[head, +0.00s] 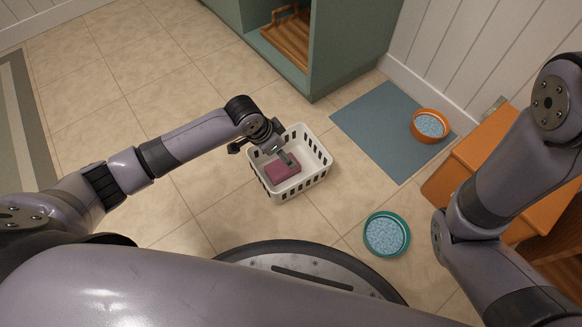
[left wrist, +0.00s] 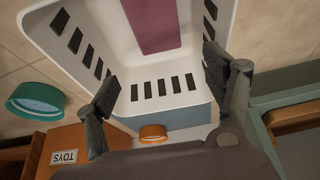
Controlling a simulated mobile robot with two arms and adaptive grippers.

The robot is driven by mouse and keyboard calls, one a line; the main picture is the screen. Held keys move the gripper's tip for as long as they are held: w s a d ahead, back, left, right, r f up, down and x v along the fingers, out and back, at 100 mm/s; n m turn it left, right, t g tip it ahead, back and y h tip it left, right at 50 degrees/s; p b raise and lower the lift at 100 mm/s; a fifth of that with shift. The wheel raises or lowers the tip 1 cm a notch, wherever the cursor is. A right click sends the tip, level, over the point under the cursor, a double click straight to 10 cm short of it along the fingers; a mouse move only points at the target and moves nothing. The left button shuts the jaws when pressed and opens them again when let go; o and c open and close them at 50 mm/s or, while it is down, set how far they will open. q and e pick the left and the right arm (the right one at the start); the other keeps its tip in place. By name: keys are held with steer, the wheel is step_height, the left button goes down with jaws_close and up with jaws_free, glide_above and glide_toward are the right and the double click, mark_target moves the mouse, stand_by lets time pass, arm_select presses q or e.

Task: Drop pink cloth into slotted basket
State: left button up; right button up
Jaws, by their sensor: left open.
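The white slotted basket (head: 316,168) stands on the tiled floor in front of my base. The pink cloth (head: 279,171) lies inside it, on the basket's bottom toward the left in the head view. My left gripper (head: 288,162) is over the basket, its fingers apart and empty. In the left wrist view the open fingers of my left gripper (left wrist: 162,90) frame the basket's slotted wall (left wrist: 165,72), and the pink cloth (left wrist: 153,22) lies apart from them at the top. My right arm shows at the right of the head view, but its gripper is out of view.
A teal bowl (head: 386,234) stands on the floor right of the basket. An orange bowl (head: 430,125) stands on a blue mat (head: 378,122). An orange box (head: 478,150), labelled TOYS in the left wrist view, is at the right. A green cabinet (head: 345,45) stands behind.

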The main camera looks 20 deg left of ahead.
arm_select(q)
steer(key=v, duration=1.1)
steer(key=shift+r, duration=0.35)
steer(key=shift+s+a, duration=0.1)
steer(key=shift+a, duration=0.05)
